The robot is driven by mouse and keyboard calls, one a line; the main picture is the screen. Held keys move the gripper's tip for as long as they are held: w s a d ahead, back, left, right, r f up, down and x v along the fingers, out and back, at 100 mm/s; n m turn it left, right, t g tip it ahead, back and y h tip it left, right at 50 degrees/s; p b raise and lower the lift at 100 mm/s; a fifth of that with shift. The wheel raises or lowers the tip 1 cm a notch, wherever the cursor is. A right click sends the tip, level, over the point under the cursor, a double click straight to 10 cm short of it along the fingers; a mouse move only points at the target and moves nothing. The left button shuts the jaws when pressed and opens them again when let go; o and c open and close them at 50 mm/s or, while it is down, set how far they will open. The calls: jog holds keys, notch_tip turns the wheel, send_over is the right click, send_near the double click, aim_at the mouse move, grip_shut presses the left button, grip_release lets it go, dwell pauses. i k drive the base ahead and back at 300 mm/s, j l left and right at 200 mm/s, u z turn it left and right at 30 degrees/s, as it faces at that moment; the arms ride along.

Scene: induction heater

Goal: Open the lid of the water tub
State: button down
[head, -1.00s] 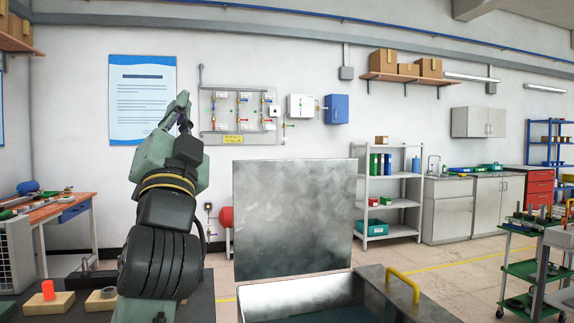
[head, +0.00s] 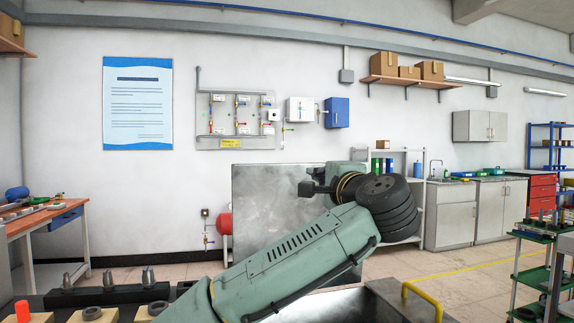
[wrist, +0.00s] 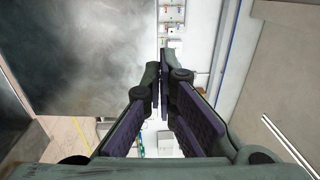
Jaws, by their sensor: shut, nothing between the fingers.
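The water tub (head: 398,298) is a grey metal box at the lower middle of the head view, partly hidden by my arm. Its lid (head: 270,215) is a flat grey metal panel that stands upright at the tub's back, so the tub is open. The lid's right part is hidden behind my arm. My gripper (wrist: 160,88) is shut and empty in the wrist view, with the lid's large face (wrist: 75,55) beside it to the left. In the head view my gripper's end overlaps the lid's upper right; I cannot tell whether they touch.
A yellow handle (head: 424,298) sticks up at the tub's right. A bench with wooden blocks (head: 95,313) and metal parts lies at the lower left. A green cart (head: 530,275) stands at the right. Shelving (head: 416,165) stands behind the lid.

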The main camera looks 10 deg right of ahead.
aim_at(267, 207)
jog(key=i+j, duration=0.1)
jog(key=i, duration=0.3)
jog(key=i+j, duration=0.1)
jog(key=i, duration=0.35)
